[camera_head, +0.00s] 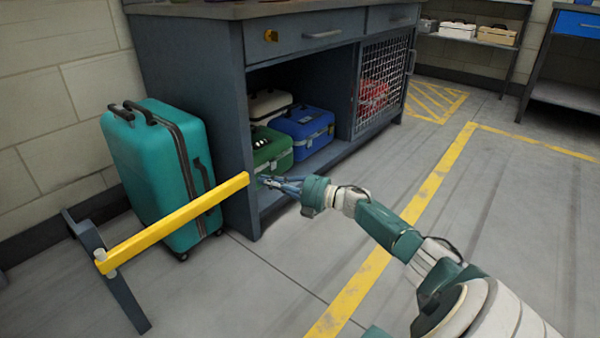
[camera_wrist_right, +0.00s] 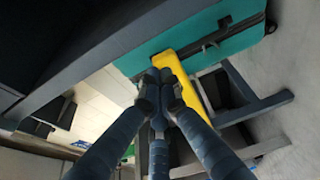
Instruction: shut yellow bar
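The yellow bar (camera_head: 180,221) extends from a pivot on a dark stand (camera_head: 116,284) at the left, in front of a teal suitcase (camera_head: 158,170). Its free end is by the cabinet's front left corner. My right gripper (camera_head: 264,181) is beside that end, with its fingers together. In the right wrist view the closed fingertips (camera_wrist_right: 158,76) are at the end of the yellow bar (camera_wrist_right: 192,85) and partly cover it. The fingers do not appear to be around the bar; I cannot tell whether they touch it. My left gripper is not in view.
A grey cabinet (camera_head: 197,88) stands behind the bar's end. Its open shelf holds a green case (camera_head: 271,150), a blue case (camera_head: 303,130) and a pale case (camera_head: 268,105). A mesh door (camera_head: 384,82) is to their right. The floor in front is clear, with yellow lines.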

